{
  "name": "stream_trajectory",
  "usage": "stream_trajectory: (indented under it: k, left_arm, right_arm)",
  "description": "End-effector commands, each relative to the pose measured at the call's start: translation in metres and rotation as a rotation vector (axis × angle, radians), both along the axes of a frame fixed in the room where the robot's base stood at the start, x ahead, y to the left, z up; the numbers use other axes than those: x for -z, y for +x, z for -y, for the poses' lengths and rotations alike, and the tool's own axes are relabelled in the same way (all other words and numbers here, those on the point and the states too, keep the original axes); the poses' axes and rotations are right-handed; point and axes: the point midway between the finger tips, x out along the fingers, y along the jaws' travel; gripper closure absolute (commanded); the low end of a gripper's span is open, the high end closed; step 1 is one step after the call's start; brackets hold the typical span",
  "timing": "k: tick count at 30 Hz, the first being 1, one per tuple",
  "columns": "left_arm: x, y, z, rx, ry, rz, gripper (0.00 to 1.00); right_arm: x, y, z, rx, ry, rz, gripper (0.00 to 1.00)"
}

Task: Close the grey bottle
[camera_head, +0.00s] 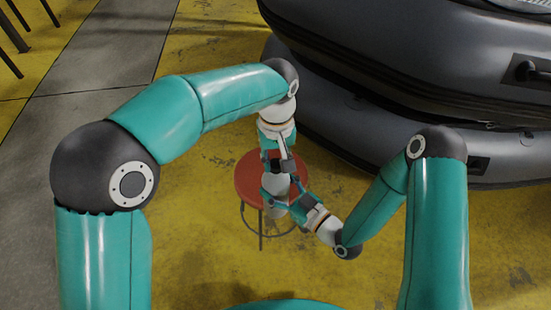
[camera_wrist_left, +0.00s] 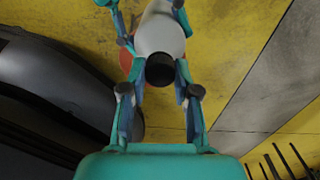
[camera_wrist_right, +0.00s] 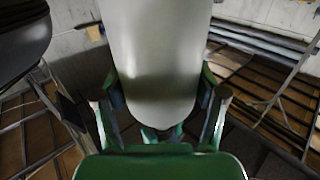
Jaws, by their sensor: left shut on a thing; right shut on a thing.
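A black cap (camera_wrist_left: 160,70) is at the bottle's top end in the left wrist view, in line with the pale bottle body (camera_wrist_left: 160,35). My left gripper (camera_head: 277,160) comes from above and is shut on the cap. I cannot tell whether the cap is fully seated, as its lower edge is hidden.
The round red stool (camera_head: 248,181) stands behind and below the grippers. Large dark grey inflatable boats (camera_head: 400,70) are stacked at the back right, near my left wrist. The yellow floor (camera_head: 190,240) around the stool is mostly clear.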

Motion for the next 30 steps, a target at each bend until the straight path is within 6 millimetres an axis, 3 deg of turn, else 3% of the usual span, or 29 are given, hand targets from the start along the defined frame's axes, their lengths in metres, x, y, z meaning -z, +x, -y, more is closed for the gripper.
stream_trajectory:
  k: [30]
  left_arm:
    - [0.0006, 0.0027, -0.0002, 2.243, -0.001, 0.004, 1.0]
  right_arm:
    - [-0.0003, -0.0015, -0.0011, -0.005, 0.001, 0.001, 1.0]
